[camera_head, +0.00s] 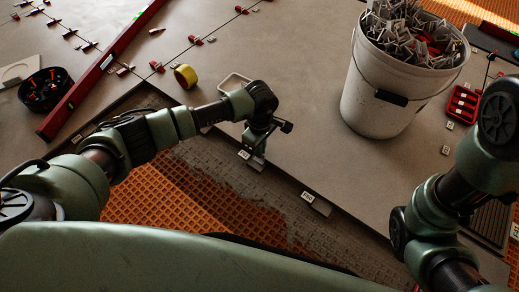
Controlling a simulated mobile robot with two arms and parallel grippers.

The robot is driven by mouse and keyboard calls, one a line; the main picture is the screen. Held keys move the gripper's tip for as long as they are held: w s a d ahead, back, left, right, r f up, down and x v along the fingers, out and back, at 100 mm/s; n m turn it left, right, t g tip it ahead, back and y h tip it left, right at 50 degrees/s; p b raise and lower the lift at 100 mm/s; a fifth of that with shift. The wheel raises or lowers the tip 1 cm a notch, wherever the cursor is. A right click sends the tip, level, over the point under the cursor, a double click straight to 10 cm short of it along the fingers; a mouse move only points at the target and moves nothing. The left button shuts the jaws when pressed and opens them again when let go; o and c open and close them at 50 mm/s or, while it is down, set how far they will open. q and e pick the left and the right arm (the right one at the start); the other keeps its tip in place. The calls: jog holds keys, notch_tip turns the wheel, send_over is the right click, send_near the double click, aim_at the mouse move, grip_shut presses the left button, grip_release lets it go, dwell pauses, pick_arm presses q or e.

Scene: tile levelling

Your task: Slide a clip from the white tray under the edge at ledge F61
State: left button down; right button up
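My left gripper (256,158) points down at the edge of the grey tiles, just above the exposed mortar strip. A small pale piece shows at its fingertips, but I cannot tell whether it is held. A small tag (244,155) lies at the edge just left of the fingertips; its text is too small to read surely. Another tag (308,197) sits farther right along the same edge. A small white-rimmed tray (224,80) lies on the tile behind my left wrist, which partly hides it. My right arm is at the right; its gripper is out of view.
A white bucket (378,110) heaped with grey clips stands on the tile at right. A red level (100,72), a black bowl (46,104) and a yellow tape roll (185,76) lie at left. A red compartment tray (462,104) is right of the bucket. Orange matting (150,205) is in front.

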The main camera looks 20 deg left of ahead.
pick_arm(q)
jog(key=shift+w, duration=0.1)
dwell(0.3)
jog(key=c, duration=1.6)
grip_release()
jog(key=shift+o, duration=0.2)
notch_tip(320, 180, up, 8)
jog(key=p, duration=0.5)
jog(key=shift+f, duration=0.15)
